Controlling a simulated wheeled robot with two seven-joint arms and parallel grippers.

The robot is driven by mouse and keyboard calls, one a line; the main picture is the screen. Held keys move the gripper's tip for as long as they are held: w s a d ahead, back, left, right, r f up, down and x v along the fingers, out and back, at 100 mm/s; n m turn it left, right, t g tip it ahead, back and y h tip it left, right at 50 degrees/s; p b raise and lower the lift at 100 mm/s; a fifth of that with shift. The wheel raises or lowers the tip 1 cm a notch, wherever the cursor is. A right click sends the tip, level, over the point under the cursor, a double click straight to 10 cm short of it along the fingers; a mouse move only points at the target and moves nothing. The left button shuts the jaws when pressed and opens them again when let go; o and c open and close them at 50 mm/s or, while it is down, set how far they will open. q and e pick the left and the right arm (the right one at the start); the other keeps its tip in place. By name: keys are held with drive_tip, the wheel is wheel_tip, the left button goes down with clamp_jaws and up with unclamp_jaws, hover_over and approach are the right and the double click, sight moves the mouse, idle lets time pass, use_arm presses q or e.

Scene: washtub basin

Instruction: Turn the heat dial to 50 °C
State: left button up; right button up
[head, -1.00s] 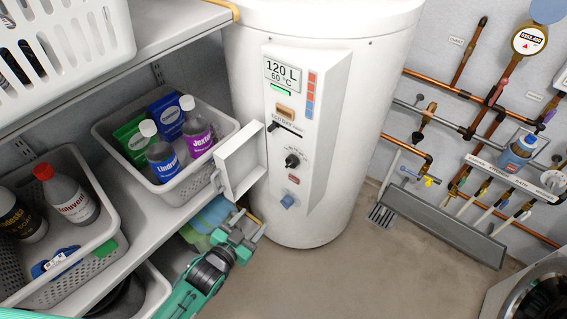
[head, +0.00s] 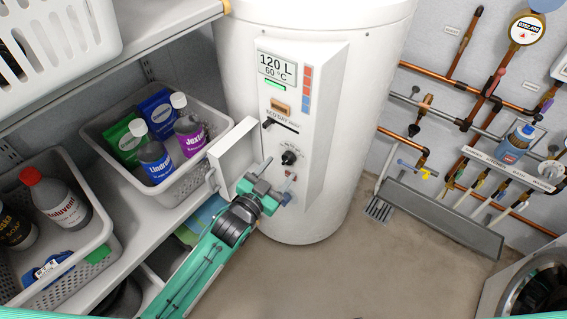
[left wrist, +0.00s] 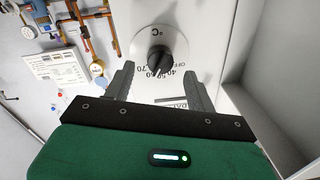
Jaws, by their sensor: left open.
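The heat dial (head: 289,157) is a black knob on the white front panel of the water heater (head: 300,120). The display (head: 278,68) above it reads 120 L and 60 °C. In the left wrist view the dial (left wrist: 159,59) sits on a round white scale with 40, 50, 60 and 70 visible along its edge. My left gripper (head: 269,175) is just below and left of the dial in the head view. In the left wrist view my left gripper (left wrist: 158,82) is open, its fingers pointing at the dial with nothing between them. My right gripper is not in view.
An open white panel door (head: 232,155) stands left of the dial, close to my left arm. Copper pipes (head: 455,88) line the right wall. The floor (head: 340,270) ahead is clear.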

sight(285, 163)
use_arm(q)
drive_tip(key=shift+x, duration=1.7)
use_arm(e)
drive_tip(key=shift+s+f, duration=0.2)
use_arm(q)
drive_tip(key=c, duration=1)
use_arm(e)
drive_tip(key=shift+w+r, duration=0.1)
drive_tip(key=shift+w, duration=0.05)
